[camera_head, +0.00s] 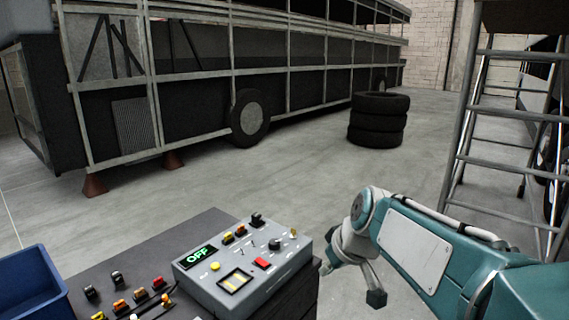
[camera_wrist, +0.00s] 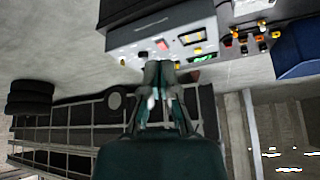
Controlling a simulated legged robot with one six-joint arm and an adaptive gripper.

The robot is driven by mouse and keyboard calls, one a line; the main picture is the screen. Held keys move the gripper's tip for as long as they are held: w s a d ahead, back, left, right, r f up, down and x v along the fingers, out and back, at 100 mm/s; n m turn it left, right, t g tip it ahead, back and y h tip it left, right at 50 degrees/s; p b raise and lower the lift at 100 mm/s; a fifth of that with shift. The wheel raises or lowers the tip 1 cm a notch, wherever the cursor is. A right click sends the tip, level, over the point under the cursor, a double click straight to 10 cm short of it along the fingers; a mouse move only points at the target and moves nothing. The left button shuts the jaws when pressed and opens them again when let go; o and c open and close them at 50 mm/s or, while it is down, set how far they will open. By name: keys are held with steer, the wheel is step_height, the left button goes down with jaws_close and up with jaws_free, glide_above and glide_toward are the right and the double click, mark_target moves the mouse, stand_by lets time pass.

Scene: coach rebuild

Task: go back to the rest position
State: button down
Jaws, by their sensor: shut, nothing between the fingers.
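My gripper (camera_wrist: 160,68) shows in the wrist view with its fingertips together and nothing between them. That view is upside down, with the grey control box (camera_wrist: 150,30) just past the fingertips. In the head view my teal and white arm comes in from the lower right and bends down beside the right end of the control box (camera_head: 215,292). The gripper is hard to make out there. The box has a green OFF display (camera_head: 199,255), a red button (camera_head: 263,264), a yellow button and several small switches.
The box stands on a dark cabinet (camera_head: 125,258) with several loose coloured switches. A blue bin (camera_head: 30,285) is at the left. A bare coach frame (camera_head: 200,100), stacked tyres (camera_head: 378,120) and a ladder (camera_head: 465,130) stand beyond. The floor between is clear.

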steer(key=s+d+f+m+h, duration=0.1)
steer(key=s+d+f+m, duration=0.1)
steer(key=s, duration=0.8)
steer(key=s+d+f+m+h, duration=0.2)
steer(key=s+d, duration=0.3)
steer(key=s, duration=0.5)
steer(key=shift+s+m+t, duration=0.2)
steer(key=shift+m+t, duration=0.1)
steer(key=shift+m, duration=0.6)
